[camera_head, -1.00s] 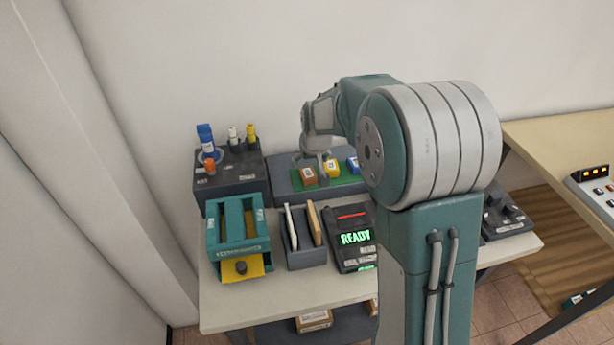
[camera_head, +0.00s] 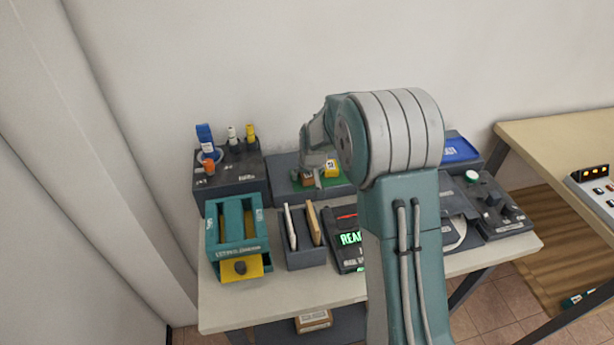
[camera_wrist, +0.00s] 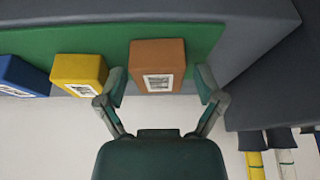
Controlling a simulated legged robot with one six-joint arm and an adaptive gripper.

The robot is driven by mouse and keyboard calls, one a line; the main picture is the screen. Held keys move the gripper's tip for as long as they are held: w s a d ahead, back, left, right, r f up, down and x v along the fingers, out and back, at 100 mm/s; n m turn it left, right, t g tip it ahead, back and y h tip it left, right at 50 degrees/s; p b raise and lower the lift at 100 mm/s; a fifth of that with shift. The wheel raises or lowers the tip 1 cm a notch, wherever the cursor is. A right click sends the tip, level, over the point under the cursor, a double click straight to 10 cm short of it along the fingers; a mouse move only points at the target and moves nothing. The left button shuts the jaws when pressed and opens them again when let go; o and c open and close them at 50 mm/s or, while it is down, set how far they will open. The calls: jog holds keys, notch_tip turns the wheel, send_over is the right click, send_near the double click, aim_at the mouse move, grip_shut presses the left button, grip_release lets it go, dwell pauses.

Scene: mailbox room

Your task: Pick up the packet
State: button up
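Small packets with white labels lie on a green mat (camera_wrist: 25,41) in the wrist view. A brown-orange packet (camera_wrist: 158,55) is at the middle, a yellow packet (camera_wrist: 80,72) left of it, and a blue packet (camera_wrist: 20,76) at the left edge. My gripper (camera_wrist: 161,84) is open, its fingers spread to either side of the brown-orange packet's near end, with nothing held. I cannot tell whether they touch it. In the head view my gripper (camera_head: 317,180) partly hides the brown-orange packet (camera_head: 307,181); the yellow packet (camera_head: 331,169) shows behind it.
A dark holder with markers (camera_head: 230,175) stands left of the mat. In front are a teal rack (camera_head: 238,240), a grey sorter (camera_head: 305,257) with upright envelopes, and a lit display unit (camera_head: 346,258). A blue tray (camera_head: 459,149) lies at the right. The wall is close behind.

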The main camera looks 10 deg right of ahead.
jog(key=c, duration=0.7)
